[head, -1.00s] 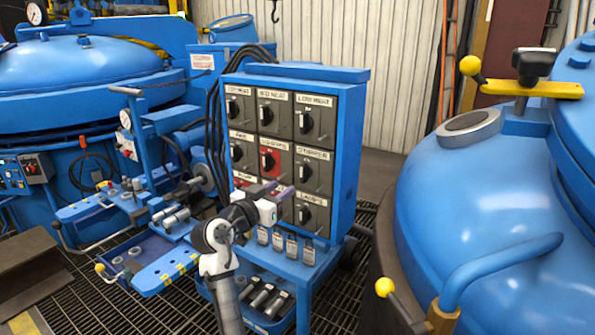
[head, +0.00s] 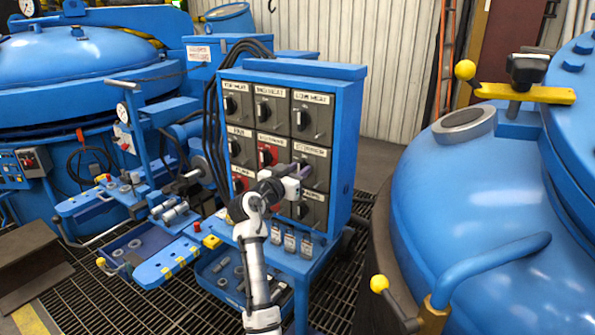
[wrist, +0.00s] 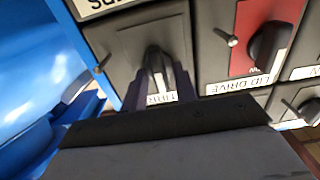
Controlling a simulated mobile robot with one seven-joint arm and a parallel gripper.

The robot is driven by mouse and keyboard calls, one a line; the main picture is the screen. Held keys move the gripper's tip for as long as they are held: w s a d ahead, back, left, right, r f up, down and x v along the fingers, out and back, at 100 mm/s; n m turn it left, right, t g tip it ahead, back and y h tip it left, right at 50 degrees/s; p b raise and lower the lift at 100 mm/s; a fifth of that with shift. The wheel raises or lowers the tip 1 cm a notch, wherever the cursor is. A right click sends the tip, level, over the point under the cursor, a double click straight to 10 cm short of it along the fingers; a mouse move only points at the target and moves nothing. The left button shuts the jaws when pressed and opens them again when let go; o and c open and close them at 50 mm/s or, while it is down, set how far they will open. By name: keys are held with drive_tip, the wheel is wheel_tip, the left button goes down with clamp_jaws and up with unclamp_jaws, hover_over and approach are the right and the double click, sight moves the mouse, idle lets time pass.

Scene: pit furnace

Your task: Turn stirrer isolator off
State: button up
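The stirrer isolator (head: 313,155) is the grey switch at the right of the middle row on the blue panel. In the wrist view its dark knob (wrist: 155,62) shows above its partly covered, upside-down label (wrist: 162,98). My gripper (head: 301,171) is in front of this switch. In the wrist view the two purple fingers of my gripper (wrist: 159,88) are apart, one on each side of the knob. I cannot tell whether they touch it. My gripper hides part of the isolator in the head view.
The red lid drive switch (wrist: 262,45) is beside the stirrer. Other switches fill the blue panel (head: 345,150). A large blue vessel (head: 480,210) stands to the right, with a gap of grated floor between.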

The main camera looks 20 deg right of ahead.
clamp_jaws()
drive_tip(key=n, duration=0.4)
drive_tip(key=shift+p, duration=0.4)
drive_tip(key=n+p, duration=0.1)
drive_tip(key=n, duration=0.3)
drive_tip(key=shift+w+a+p, duration=0.1)
drive_tip(key=shift+p, duration=0.2)
drive_tip(key=n+p, duration=0.1)
drive_tip(key=n, duration=0.2)
drive_tip(key=n+p, duration=0.2)
drive_tip(key=n, duration=0.1)
drive_tip(key=n+p, duration=0.2)
drive_tip(key=n, duration=0.1)
drive_tip(key=shift+w+f+n, duration=0.1)
drive_tip(key=shift+f+n, duration=0.25)
drive_tip(key=shift+n, duration=0.05)
drive_tip(key=shift+p, duration=0.3)
